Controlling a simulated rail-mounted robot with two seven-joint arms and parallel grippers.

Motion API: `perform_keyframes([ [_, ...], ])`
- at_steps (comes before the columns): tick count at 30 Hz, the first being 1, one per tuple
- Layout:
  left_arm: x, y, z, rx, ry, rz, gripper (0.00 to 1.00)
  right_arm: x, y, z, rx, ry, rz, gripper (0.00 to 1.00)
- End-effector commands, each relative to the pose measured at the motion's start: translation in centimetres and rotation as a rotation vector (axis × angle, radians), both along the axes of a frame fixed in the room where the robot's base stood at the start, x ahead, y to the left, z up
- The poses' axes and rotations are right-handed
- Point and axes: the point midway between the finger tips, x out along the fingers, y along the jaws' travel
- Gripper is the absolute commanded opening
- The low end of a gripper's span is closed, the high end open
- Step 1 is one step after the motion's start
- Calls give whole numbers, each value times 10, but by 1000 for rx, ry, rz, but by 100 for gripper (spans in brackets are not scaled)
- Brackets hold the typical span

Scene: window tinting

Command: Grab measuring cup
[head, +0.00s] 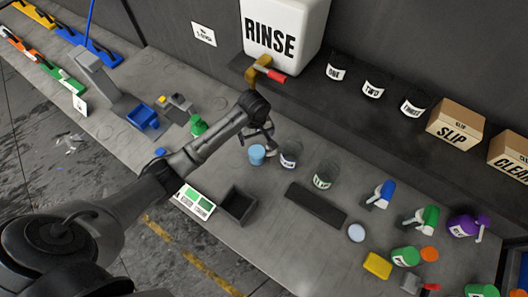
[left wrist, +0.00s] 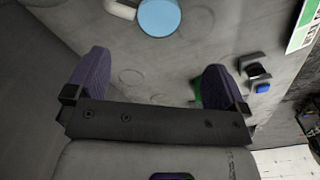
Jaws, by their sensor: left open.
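No vessel can be clearly read as the measuring cup. A light-blue round cup-like object (head: 257,155) stands on the grey counter, with a clear labelled container (head: 289,157) to its right and a second clear labelled container (head: 324,175) farther right. My left gripper (head: 263,136) is just behind the blue object in the head view, partly hidden by its own wrist. In the left wrist view my left gripper (left wrist: 152,78) is open, with nothing between its purple fingers.
A black tray (head: 238,205) and a dark flat mat (head: 316,204) lie on the counter. Blue (head: 380,194), green (head: 422,218) and purple (head: 465,226) bottles stand to the right. A white RINSE tank (head: 284,35) with a tap is behind. A green bottle (head: 197,126) is to the left.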

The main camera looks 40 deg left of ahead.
Motion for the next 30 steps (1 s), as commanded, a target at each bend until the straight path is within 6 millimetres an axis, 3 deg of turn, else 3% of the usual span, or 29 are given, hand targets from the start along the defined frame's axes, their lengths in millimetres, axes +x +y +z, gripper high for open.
perform_keyframes([
  [9, 1, 2, -45, 1, 5, 13, 100, 0, -4, 1, -10, -3, 4, 43],
  [20, 1, 1, -69, 0, 4, 11, 100, 0, -2, 2, -5, -3, 1, 43],
  [30, 0, 0, -110, 0, 4, 11, 100, 0, 0, 2, 2, -2, -3, 43],
])
